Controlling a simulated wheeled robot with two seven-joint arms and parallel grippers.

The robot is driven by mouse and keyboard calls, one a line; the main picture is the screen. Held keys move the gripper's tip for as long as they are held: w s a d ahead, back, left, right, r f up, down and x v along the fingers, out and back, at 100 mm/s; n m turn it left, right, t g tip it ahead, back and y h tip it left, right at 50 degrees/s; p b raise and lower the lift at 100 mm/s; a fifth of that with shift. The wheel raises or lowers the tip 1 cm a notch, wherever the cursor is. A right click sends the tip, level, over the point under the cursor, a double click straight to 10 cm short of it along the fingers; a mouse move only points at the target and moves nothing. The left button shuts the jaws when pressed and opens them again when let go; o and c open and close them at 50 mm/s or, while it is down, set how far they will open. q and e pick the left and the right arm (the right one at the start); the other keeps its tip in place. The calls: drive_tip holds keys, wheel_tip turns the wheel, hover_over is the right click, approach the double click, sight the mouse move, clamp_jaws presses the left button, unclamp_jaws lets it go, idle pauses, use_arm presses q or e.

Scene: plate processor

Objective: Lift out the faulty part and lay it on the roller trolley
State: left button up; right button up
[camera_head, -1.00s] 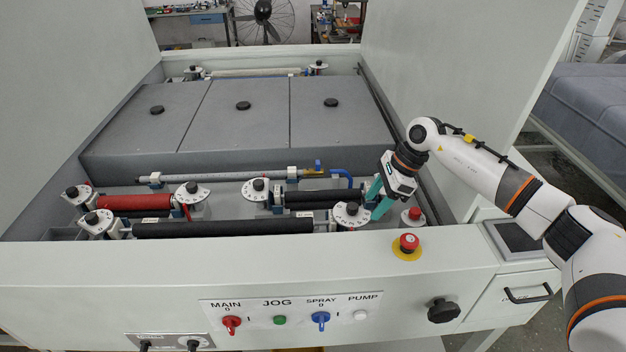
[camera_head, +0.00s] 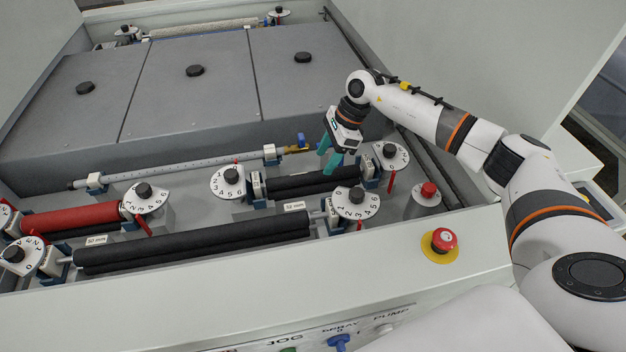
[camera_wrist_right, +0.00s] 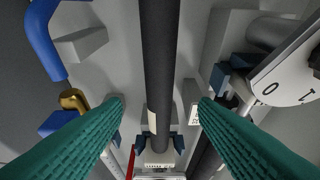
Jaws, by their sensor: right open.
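My right gripper (camera_head: 328,160) is open, its teal fingers pointing down over the short black roller (camera_head: 296,187) near its right end. In the right wrist view, the black roller (camera_wrist_right: 160,60) runs lengthwise between the two spread fingers (camera_wrist_right: 158,108), with a gap on each side. I cannot tell how far the fingertips are above it. A red roller (camera_head: 70,217) lies at the left and a long black roller (camera_head: 190,241) in front. Which part is faulty is not clear from the frames. My left gripper and the roller trolley are not in view.
White numbered dials (camera_head: 355,202) flank the rollers; another dial (camera_wrist_right: 290,78) is close to the right finger. A red emergency button (camera_head: 443,238) sits on the front edge.

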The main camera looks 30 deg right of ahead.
sight(317, 173)
drive_tip(key=shift+w+a+f, duration=0.15)
drive_tip(key=shift+a+f, duration=0.05)
drive_tip(key=shift+f, duration=0.4)
drive_tip(key=shift+w+a+f, duration=0.1)
drive_tip(key=shift+a+f, duration=0.2)
drive_tip(key=shift+f, duration=0.25)
drive_tip(key=b+x, duration=0.1)
drive_tip(key=x, duration=0.2)
drive_tip(key=shift+a+f+b, duration=0.2)
drive_tip(key=shift+f+b, duration=0.05)
drive_tip(key=shift+b, duration=0.05)
drive_tip(key=shift+a+f, duration=0.1)
drive_tip(key=shift+f, duration=0.1)
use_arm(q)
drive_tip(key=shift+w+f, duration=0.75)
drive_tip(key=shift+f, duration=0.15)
use_arm(e)
drive_tip(key=shift+r, duration=0.1)
drive_tip(key=c, duration=1.1)
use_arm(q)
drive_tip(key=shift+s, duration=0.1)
use_arm(e)
clamp_jaws()
